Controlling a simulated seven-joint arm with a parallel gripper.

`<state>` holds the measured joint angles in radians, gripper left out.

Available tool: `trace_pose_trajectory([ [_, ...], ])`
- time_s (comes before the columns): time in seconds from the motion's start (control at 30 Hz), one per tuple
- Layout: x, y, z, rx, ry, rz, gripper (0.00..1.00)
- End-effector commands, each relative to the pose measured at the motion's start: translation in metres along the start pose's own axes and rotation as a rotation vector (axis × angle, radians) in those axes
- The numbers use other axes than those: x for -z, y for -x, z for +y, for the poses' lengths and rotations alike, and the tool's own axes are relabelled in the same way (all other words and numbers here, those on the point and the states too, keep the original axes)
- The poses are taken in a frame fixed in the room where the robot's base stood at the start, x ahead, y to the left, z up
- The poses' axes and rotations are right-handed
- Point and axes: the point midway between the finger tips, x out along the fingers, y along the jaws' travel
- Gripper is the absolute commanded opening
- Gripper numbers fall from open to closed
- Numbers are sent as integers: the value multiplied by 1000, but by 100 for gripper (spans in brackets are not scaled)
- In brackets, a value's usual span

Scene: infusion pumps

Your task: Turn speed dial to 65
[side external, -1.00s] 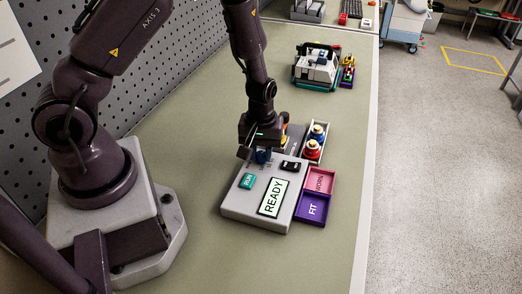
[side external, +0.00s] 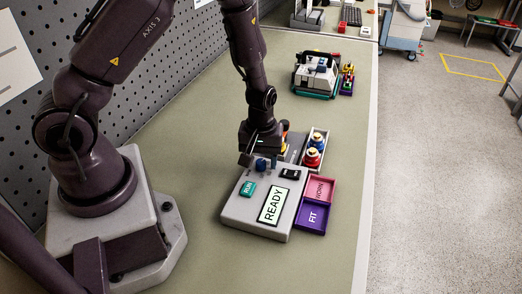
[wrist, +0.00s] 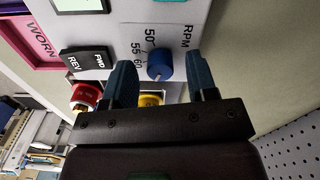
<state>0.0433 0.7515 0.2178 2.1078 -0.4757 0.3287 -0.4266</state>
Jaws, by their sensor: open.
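The blue speed dial (wrist: 160,65) sits on the pump's grey panel beside the printed RPM scale, where 50, 55 and 60 are readable. I cannot read its exact setting. It also shows in the side view (side external: 262,164) at the back of the pump (side external: 240,208). My gripper (wrist: 158,62) is open, with one dark blue finger on each side of the dial in the wrist view and gaps visible between. The gripper also shows in the side view (side external: 261,154), over the pump's rear edge. The pump display (side external: 273,205) reads READY.
A green RUN button (side external: 248,189) and a black FWD/REV switch (wrist: 88,61) are close by. Pink WORN (side external: 320,188) and purple FIT (side external: 312,217) trays adjoin the pump. Red (wrist: 86,96) and yellow (wrist: 150,99) parts lie near the fingers. The bench left of the pump is clear.

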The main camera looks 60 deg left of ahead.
Motion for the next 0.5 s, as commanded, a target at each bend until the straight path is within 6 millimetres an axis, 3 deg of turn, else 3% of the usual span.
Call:
trace_pose_trajectory([
  [0.17,0,22,1,-4,-3,4,53],
  [0.5,0,96,2,-6,-3,3,53],
])
